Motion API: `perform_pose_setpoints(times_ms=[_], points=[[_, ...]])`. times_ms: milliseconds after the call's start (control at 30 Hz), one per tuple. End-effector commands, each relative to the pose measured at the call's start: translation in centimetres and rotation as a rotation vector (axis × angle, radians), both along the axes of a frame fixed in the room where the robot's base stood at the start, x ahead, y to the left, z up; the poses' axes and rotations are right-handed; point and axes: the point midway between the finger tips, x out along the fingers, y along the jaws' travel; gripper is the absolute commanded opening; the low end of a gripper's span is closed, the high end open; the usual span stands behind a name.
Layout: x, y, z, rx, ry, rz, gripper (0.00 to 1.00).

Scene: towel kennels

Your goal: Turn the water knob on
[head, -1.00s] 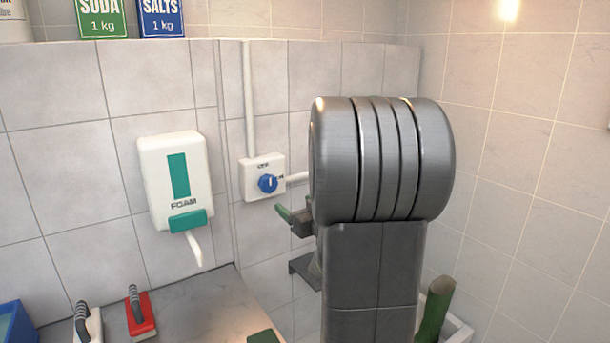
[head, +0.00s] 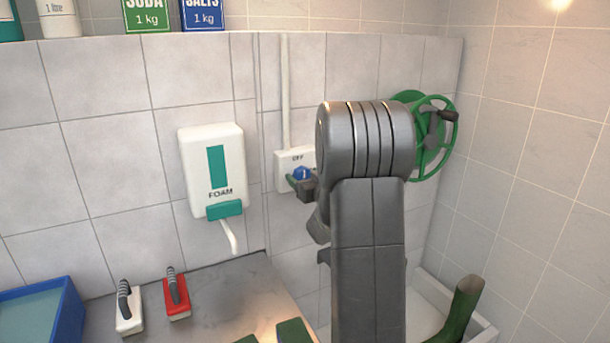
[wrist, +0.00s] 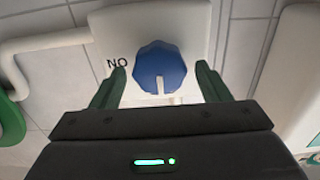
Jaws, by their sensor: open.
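The water knob (wrist: 160,66) is a blue dial with a white pointer mark, set on a white wall plate (wrist: 113,22). In the wrist view, where the lettering is upside down, the "ON" label is left of the knob and the pointer mark aims down. In the head view the knob (head: 302,173) is partly hidden by my gripper (head: 300,186), and the plate's "OFF" label shows above it. My gripper (wrist: 160,78) is open, with one green finger on each side of the knob and visible gaps between. No finger contact shows.
A foam dispenser (head: 213,170) hangs left of the plate. A green hose reel (head: 432,135) is on the wall behind my arm. White pipes run from the plate. A red brush (head: 177,298), a white brush (head: 129,310) and a blue tub (head: 62,325) are below left.

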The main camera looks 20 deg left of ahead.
Motion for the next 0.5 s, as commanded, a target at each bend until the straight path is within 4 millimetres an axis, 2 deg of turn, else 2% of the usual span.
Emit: perform_pose_setpoints(times_ms=[300, 500], points=[[0.16, 0.16, 0.0, 0.0, 0.0, 0.0, 0.7], [0.15, 0.16, 0.0, 0.0, 0.0, 0.0, 0.3]])
